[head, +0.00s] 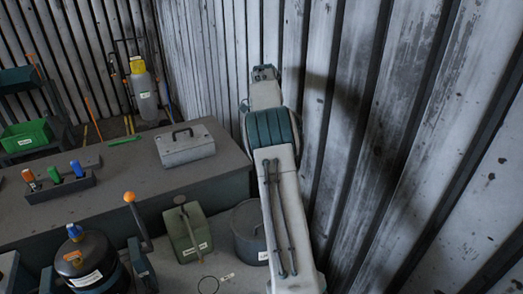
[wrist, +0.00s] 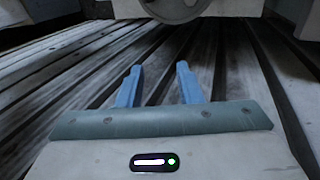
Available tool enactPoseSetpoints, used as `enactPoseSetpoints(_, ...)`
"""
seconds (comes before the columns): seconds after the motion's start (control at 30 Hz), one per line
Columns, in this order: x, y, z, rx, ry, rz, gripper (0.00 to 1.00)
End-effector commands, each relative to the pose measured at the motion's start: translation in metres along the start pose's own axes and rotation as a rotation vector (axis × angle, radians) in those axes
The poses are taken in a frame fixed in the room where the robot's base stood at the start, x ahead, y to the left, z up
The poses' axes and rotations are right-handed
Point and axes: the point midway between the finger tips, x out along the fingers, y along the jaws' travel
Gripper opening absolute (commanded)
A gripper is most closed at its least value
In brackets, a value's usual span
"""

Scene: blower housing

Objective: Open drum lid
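A grey drum-like cylinder (head: 248,232) stands at the lower middle of the head view, its right side hidden behind my arm. A dark round vessel (head: 84,262) with a domed top and a white label stands at the lower left. I cannot tell which of the two is the drum; both look closed on top. My gripper (wrist: 158,78) shows in the wrist view with its two blue fingers apart and nothing between them. It faces ribbed metal surfaces, away from both vessels. I cannot make out the fingers in the head view.
A long dark bench (head: 120,170) carries a grey handled box (head: 186,147) and a rack of colored-handled tools (head: 60,181). A green can (head: 188,232) and an orange-knobbed lever (head: 138,220) stand in front. A corrugated wall (head: 400,150) rises close beside my arm at right.

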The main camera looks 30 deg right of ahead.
Motion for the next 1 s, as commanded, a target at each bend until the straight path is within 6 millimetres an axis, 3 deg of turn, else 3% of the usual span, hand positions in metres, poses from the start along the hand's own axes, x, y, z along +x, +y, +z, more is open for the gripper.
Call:
enactPoseSetpoints(0.2,-0.004,0.012,-0.009,-0.001,0.000,0.000,0.33)
enactPoseSetpoints(0.73,-0.005,0.013,-0.009,-0.002,0.000,-0.001,0.33)
enactPoseSetpoints(1.0,-0.023,0.031,0.010,-0.104,0.003,-0.059,0.33)
